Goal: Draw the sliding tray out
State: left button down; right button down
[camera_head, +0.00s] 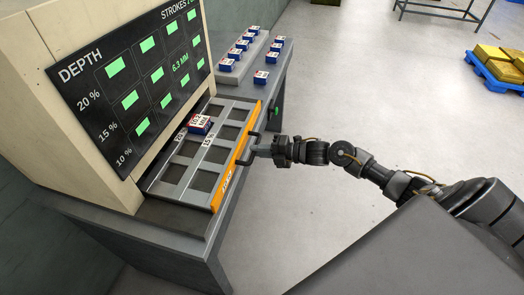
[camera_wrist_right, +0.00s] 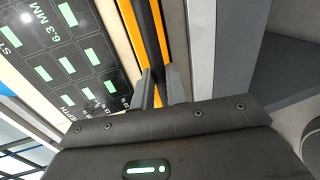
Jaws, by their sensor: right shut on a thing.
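The sliding tray (camera_head: 202,160) is a grey metal plate with several square pockets and an orange front edge (camera_head: 235,157). It sticks out of the cream press housing, and its rear part is hidden under the display panel. One small blue-and-white box with a red mark (camera_head: 200,124) lies on it. A black bar handle (camera_head: 250,138) stands on the orange edge. My right gripper (camera_head: 254,150) is shut on the handle, coming from the right. In the right wrist view, its two fingers (camera_wrist_right: 160,88) reach to the dark bar beside the orange edge. My left gripper is out of view.
The display panel (camera_head: 130,80) reads DEPTH with green squares. Several similar small boxes (camera_head: 243,44) stand on a grey block and bench at the back. A blue pallet with yellow blocks (camera_head: 499,67) is far right. The floor right of the bench is clear.

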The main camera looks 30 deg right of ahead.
jog(key=c, duration=1.7)
grip_release()
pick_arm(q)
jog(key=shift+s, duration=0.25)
pick_arm(e)
jog(key=shift+d, duration=0.1)
